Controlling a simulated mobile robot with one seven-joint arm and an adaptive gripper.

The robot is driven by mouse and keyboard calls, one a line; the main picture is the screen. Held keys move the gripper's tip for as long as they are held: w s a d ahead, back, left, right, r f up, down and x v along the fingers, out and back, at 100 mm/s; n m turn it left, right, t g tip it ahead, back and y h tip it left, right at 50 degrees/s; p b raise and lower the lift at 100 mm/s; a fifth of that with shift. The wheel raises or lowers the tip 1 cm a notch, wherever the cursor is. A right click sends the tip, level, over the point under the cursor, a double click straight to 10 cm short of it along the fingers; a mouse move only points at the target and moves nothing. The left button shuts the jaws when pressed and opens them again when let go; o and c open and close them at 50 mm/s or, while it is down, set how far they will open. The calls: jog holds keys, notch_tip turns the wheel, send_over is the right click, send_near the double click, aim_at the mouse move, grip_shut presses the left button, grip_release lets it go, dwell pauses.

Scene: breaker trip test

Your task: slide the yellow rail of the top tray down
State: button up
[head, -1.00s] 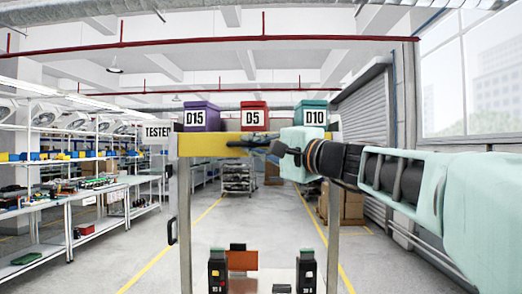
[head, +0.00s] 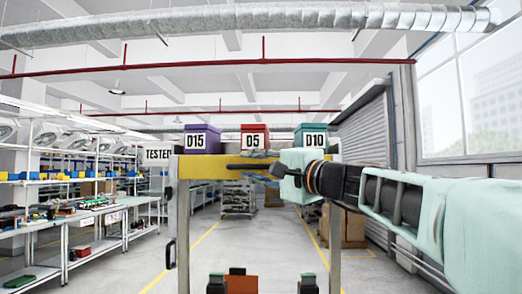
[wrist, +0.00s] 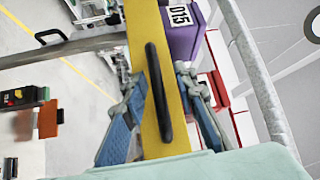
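The yellow rail (head: 215,168) runs across the front of the top tray, with a long black handle (wrist: 158,95) on its face. Three bins stand on the tray: purple D15 (head: 202,140), red D5 (head: 255,138) and teal D10 (head: 311,138). My gripper (head: 268,168) comes from the right and is at the rail. In the wrist view its two blue-padded fingers (wrist: 161,80) are spread apart, one on each side of the yellow rail, with the handle between them. The gap shows no clear contact with the handle. In the head view my gripper partly hides the rail's right part.
Below are black breakers (head: 307,284) and an orange block (head: 238,282), cut off at the bottom edge. Shelving (head: 75,185) lines the left.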

notch_tip(320, 180, up, 8)
jog(key=shift+f, duration=0.1)
jog(key=shift+w+r, duration=0.1)
jog(key=shift+r, duration=0.55)
jog(key=shift+o, duration=0.8)
jog(key=shift+r, duration=0.3)
jog(key=shift+o, duration=0.2)
jog(key=shift+w+f, duration=0.1)
jog(key=shift+f, duration=0.25)
jog(key=shift+c, duration=0.6)
jog(key=shift+s+d+f+b, duration=0.2)
jog(key=shift+f+b, duration=0.15)
jog(key=shift+b, duration=0.05)
jog(key=shift+c, duration=0.4)
jog(key=b+v, duration=0.4)
jog(key=v, duration=0.8)
jog(key=shift+b, duration=0.3)
